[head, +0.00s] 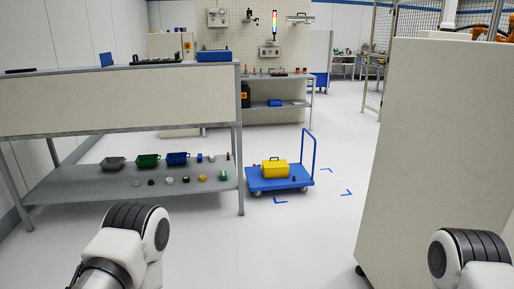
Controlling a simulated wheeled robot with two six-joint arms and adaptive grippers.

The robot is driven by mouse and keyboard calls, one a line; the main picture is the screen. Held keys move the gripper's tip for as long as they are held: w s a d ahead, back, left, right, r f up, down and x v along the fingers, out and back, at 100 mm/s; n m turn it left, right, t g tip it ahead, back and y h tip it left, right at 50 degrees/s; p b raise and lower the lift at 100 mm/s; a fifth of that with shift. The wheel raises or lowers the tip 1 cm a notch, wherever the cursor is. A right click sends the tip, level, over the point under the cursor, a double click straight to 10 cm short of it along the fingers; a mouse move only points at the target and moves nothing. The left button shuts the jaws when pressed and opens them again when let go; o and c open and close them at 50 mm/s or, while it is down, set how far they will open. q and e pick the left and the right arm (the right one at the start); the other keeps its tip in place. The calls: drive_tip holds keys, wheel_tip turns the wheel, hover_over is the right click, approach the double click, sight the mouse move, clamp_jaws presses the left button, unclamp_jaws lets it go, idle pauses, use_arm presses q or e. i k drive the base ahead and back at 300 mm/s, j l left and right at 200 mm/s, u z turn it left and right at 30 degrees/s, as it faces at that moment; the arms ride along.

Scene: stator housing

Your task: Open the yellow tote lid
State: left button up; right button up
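The yellow tote (275,169) sits on a blue platform cart (262,185) on the floor, past the right end of the shelf table. It has a dark handle on top, and its lid looks closed, though it is small at this distance. Two of my arms' links show at the bottom left and bottom right corners, far from the tote. Neither gripper is in view.
A grey shelf table (75,187) stands at left, with bins and small parts on its lower shelf. A tall beige cabinet (433,150) blocks the right side. Clear white floor (290,240) lies between them, leading to the cart. A workbench (290,92) stands behind.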

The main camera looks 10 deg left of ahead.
sight(278, 163)
drive_tip(key=i+j+u, duration=0.35)
drive_tip(key=i, duration=0.8)
drive_tip(key=i+j+u, duration=0.1)
drive_tip(key=i+u, duration=0.25)
drive_tip(key=i, duration=1.7)
drive_tip(key=i+j+z, duration=0.1)
drive_tip(key=i, duration=0.85)
